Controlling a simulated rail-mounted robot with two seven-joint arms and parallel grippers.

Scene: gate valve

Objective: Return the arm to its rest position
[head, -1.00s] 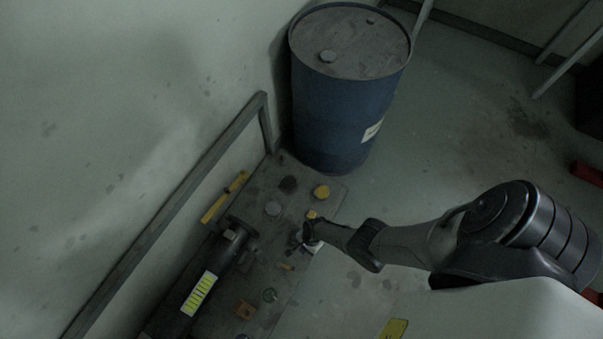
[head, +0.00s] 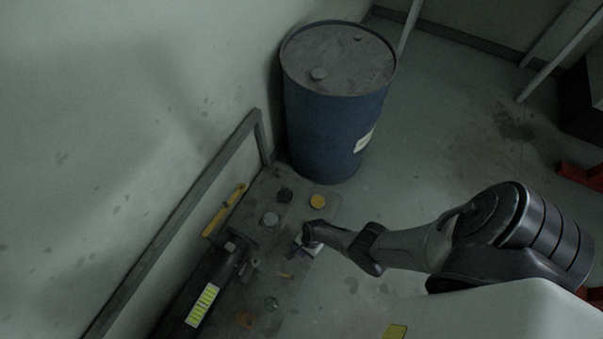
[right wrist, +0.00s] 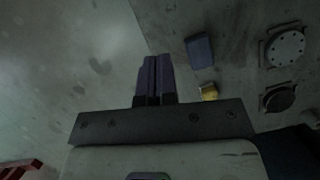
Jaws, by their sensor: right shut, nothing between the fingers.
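My right arm (head: 405,248) reaches in from the right in the head view, over the low grey platform beside the wall. My right gripper (head: 298,243) is small and dark there, above the platform. In the right wrist view its two purplish fingers (right wrist: 155,68) lie together, shut with nothing between them. They point toward the pale floor beside the platform edge. My left gripper is not in view.
A blue drum (head: 335,115) stands behind the platform (head: 262,185). A metal rail (head: 185,215) runs along the wall.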

